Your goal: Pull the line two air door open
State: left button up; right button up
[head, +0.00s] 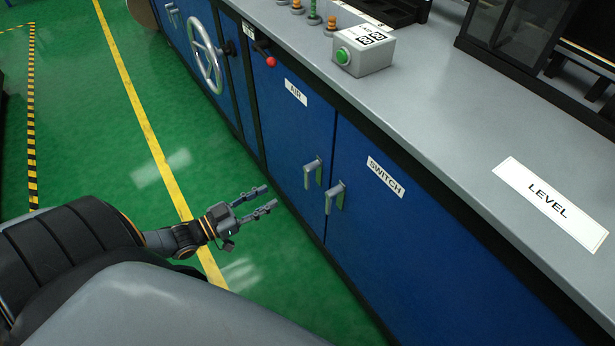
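The blue air door (287,135) is in the middle of the head view, with a white AIR label (296,92) near its top. It looks shut, flush with the cabinet front. Its grey handle (313,172) is at its right edge. My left gripper (268,197) is left of this handle, in front of the cabinet, with its two fingers spread and nothing between them. It is apart from the handle. My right gripper is not in view.
The blue switch door (400,235) with its own grey handle (336,196) is right beside the air door. A red-knobbed lever (270,61) and a handwheel (206,55) are further left. A green-button box (363,52) stands on the grey counter (430,110). The green floor is clear.

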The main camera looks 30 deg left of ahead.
aim_at(305, 176)
pick_arm(q)
jog(key=b+x, duration=0.1)
jog(key=x, duration=0.4)
jog(key=b+x, duration=0.1)
jog(key=x, duration=0.5)
jog(key=shift+r, duration=0.2)
jog(key=shift+b+x, duration=0.4)
jog(key=shift+x, duration=0.65)
jog(key=shift+w+d, duration=0.25)
jog(key=shift+w, duration=0.1)
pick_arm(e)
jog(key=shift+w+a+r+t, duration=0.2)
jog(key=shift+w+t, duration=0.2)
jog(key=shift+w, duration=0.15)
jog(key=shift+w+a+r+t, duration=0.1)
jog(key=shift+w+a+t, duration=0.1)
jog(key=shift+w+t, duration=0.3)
pick_arm(q)
jog(key=shift+r, duration=0.1)
grip_shut()
